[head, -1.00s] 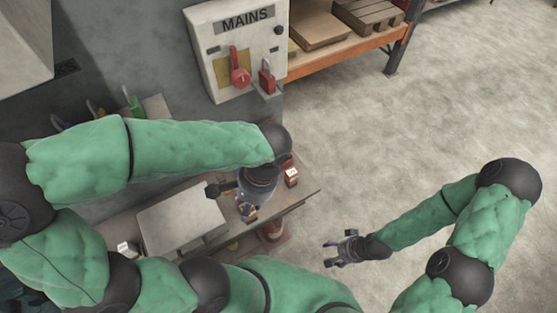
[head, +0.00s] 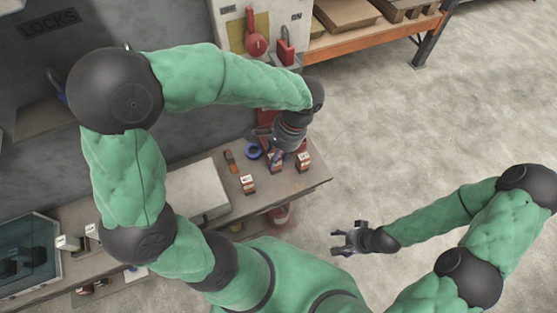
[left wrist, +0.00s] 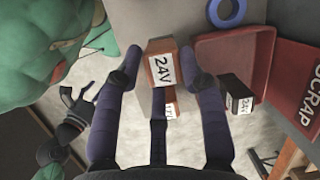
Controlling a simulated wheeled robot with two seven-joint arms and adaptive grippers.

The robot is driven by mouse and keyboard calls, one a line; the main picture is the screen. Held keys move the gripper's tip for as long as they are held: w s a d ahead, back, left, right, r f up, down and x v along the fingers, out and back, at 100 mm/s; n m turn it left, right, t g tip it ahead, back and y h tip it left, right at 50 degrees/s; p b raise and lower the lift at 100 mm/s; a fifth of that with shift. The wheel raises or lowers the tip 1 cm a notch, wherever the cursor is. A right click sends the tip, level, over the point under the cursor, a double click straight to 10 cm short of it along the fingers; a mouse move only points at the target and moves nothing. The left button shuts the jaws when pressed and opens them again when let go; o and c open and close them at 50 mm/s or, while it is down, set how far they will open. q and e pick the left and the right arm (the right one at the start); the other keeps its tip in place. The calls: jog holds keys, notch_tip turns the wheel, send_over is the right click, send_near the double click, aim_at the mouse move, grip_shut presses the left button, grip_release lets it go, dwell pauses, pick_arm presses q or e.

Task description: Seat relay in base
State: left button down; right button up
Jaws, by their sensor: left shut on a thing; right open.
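My left gripper (head: 277,157) is over the right end of the bench, pointing down. In the left wrist view its two fingertips (left wrist: 157,70) close on an orange-brown relay (left wrist: 162,68) with a white 24V label. I cannot make out this held relay in the head view. A second relay (left wrist: 170,104) shows partly behind it, and a dark 24V relay (left wrist: 238,94) is beside the red scrap tray. In the head view, relays (head: 247,184) and (head: 303,162) appear near the bench's front. My right gripper (head: 350,240) is open and empty over the floor. I cannot identify the relay base.
A blue ring (head: 253,150) lies on the bench (head: 225,217) near a grey box (head: 197,190). A red scrap tray (left wrist: 235,45) is at the bench's far end. A glass-fronted case (head: 28,250) stands at the left. The floor at right is clear.

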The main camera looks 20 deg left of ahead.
pick_arm(q)
jog(key=shift+w+f, duration=0.55)
jog(key=shift+f, duration=0.15)
jog(key=shift+w+f+b, duration=0.15)
jog(key=shift+f+b, duration=1)
jog(key=shift+f, duration=0.5)
jog(key=shift+f, duration=0.15)
jog(key=c, duration=0.7)
grip_release()
jog(key=shift+c, duration=0.2)
